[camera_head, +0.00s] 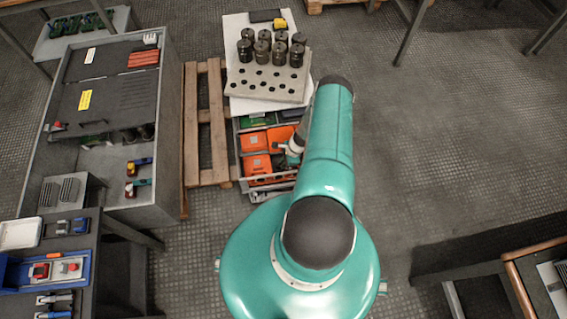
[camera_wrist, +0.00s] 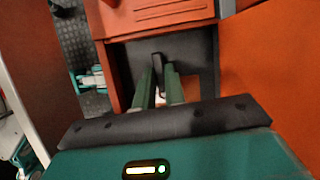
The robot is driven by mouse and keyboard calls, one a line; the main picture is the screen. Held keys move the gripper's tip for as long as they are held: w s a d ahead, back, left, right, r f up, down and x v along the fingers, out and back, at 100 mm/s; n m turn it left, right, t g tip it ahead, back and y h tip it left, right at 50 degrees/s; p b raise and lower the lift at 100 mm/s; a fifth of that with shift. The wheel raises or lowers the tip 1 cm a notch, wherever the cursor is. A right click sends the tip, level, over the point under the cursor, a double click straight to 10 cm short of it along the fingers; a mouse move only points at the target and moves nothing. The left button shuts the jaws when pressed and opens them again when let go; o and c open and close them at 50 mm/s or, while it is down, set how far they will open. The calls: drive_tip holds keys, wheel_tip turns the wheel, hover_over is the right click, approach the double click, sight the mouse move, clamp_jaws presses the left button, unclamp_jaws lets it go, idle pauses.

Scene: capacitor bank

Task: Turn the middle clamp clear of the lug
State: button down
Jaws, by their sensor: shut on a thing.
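In the wrist view the two green fingers of my gripper (camera_wrist: 163,72) reach into a dark recess between orange housings. They are shut on a narrow dark upright piece (camera_wrist: 157,62), which appears to be the clamp. Its lower part and the lug are hidden or too dark to make out. In the head view the end of my arm (camera_head: 293,148) is down beside the orange units (camera_head: 256,140) in the open-topped cabinet. My arm hides the fingers and the clamps there.
An orange housing (camera_wrist: 275,75) stands close on the right of my gripper, and another orange block (camera_wrist: 160,12) lies ahead. A grey board with dark cylinders (camera_head: 268,80) sits behind the orange units. A wooden pallet (camera_head: 205,125) and a grey cabinet (camera_head: 110,95) are left.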

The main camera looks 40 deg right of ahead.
drive_tip(key=n, duration=0.1)
drive_tip(key=n+g, duration=0.1)
drive_tip(key=n, duration=0.2)
drive_tip(key=shift+w+d+n+g, duration=0.15)
drive_tip(key=shift+w+n+g, duration=0.15)
drive_tip(key=shift+g, duration=0.1)
drive_tip(key=n, duration=0.2)
drive_tip(key=n+g, duration=0.1)
drive_tip(key=n, duration=0.1)
drive_tip(key=shift+w+g, duration=0.15)
drive_tip(key=shift+g, duration=0.15)
drive_tip(key=n, duration=0.2)
drive_tip(key=n+g, duration=0.1)
drive_tip(key=n, duration=0.2)
drive_tip(key=shift+w+g, duration=0.2)
drive_tip(key=shift+g, duration=0.1)
drive_tip(key=shift+w+a+n+g+h, duration=0.1)
drive_tip(key=shift+n+g+h, duration=0.2)
drive_tip(key=shift+n, duration=0.6)
drive_tip(key=shift+a+n+g+h, duration=0.15)
drive_tip(key=shift+n+h, duration=0.25)
drive_tip(key=shift+n, duration=0.5)
drive_tip(key=c, duration=1.5)
unclamp_jaws()
drive_tip(key=shift+o, duration=0.2)
